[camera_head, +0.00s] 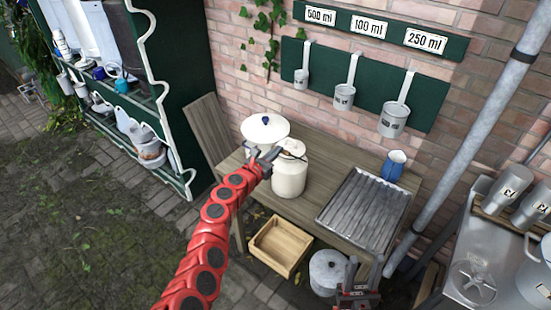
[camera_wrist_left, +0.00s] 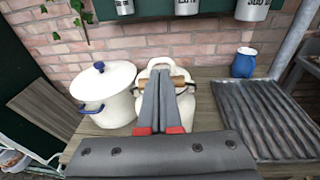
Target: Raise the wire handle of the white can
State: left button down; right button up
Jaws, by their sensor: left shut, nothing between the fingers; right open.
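The white can (camera_head: 289,178) stands upright on the wooden table, beside a white pot. In the left wrist view the can (camera_wrist_left: 190,108) is partly hidden behind my fingers. Its handle's brown wooden grip (camera_wrist_left: 179,81) shows on both sides of the fingers, near the can's top; the thin wire is hard to make out. My left gripper (camera_head: 272,153) is shut and empty at the can's upper left side; I cannot tell whether it touches the handle. It also shows in the left wrist view (camera_wrist_left: 164,72). My right gripper (camera_head: 355,283) is open, low in front of the table.
The white pot (camera_head: 262,132) with a blue lid knob stands left of the can. A blue mug (camera_head: 393,167) and a ribbed metal tray (camera_head: 364,208) are to the right. Below are a wooden crate (camera_head: 278,247) and a grey lidded pot (camera_head: 327,271). Measuring cups hang on the wall behind.

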pick_arm(q)
jog(key=shift+w+d+r, duration=0.1)
jog(key=shift+w+d, duration=0.05)
jog(key=shift+w, duration=0.15)
dwell(1.2)
